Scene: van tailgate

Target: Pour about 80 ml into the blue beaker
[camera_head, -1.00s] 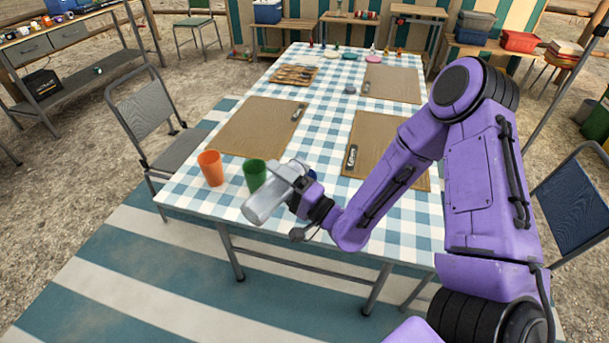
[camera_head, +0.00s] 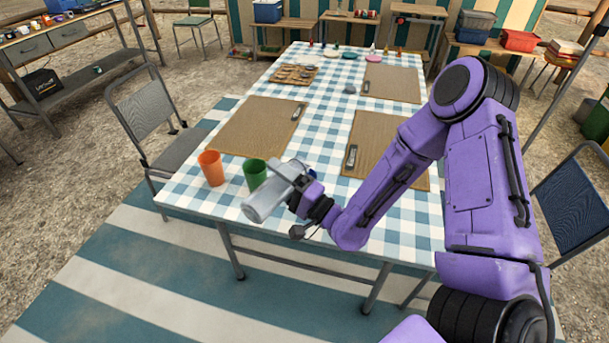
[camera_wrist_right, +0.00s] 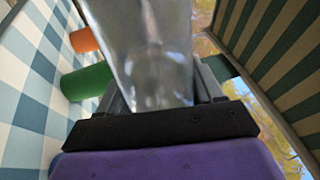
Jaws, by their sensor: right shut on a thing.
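A clear grey container (camera_head: 266,196) is held tilted, nearly on its side, over the near edge of the checked table. It also fills the middle of the right wrist view (camera_wrist_right: 155,50). My right gripper (camera_head: 296,181) is shut on it. A small patch of blue, which seems to be the blue beaker (camera_head: 312,174), shows just behind the gripper; the rest is hidden. I cannot make out any liquid stream. My left gripper is not in view.
A green cup (camera_head: 255,174) stands right behind the container, and an orange cup (camera_head: 211,168) stands further left. Brown mats (camera_head: 255,126) lie on the table (camera_head: 325,110). Chairs stand on both sides.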

